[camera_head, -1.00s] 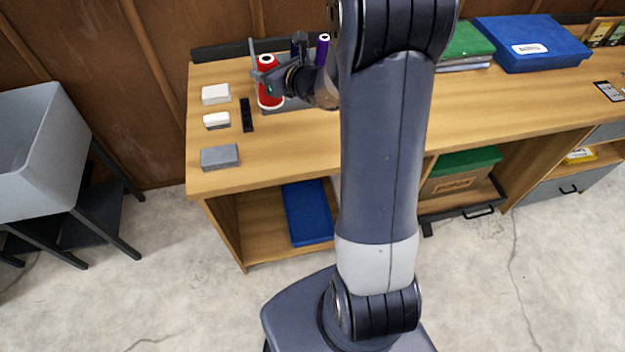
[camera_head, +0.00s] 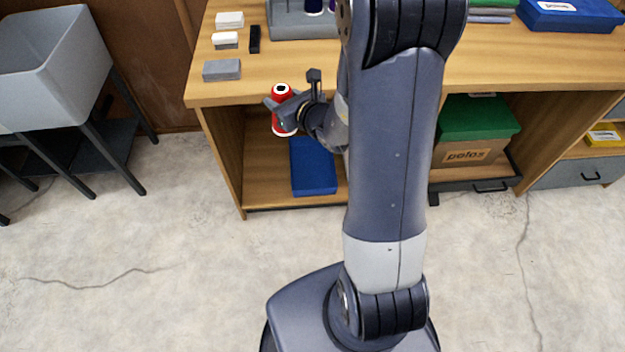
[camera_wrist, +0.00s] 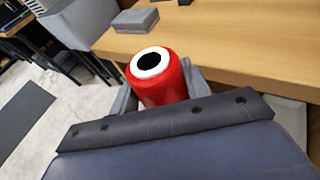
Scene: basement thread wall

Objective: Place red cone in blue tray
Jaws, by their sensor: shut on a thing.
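The red cone, a red thread spool with a white top (camera_head: 283,112), is held upright in my gripper (camera_head: 284,112) in front of the workbench edge. The wrist view also shows the red cone (camera_wrist: 162,80) between the fingers, its white top ring and dark hole facing up. My gripper is shut on it. The blue tray (camera_head: 313,172) lies on the open lower shelf of the bench, below and slightly right of the cone in the head view. My arm hides part of the shelf to the right.
The bench top (camera_head: 290,75) carries white and grey blocks at left and a grey rack (camera_head: 300,27) at the back. A cardboard box with green lid (camera_head: 470,130) stands right of my arm. A grey sink (camera_head: 50,70) stands at left. The floor in front is clear.

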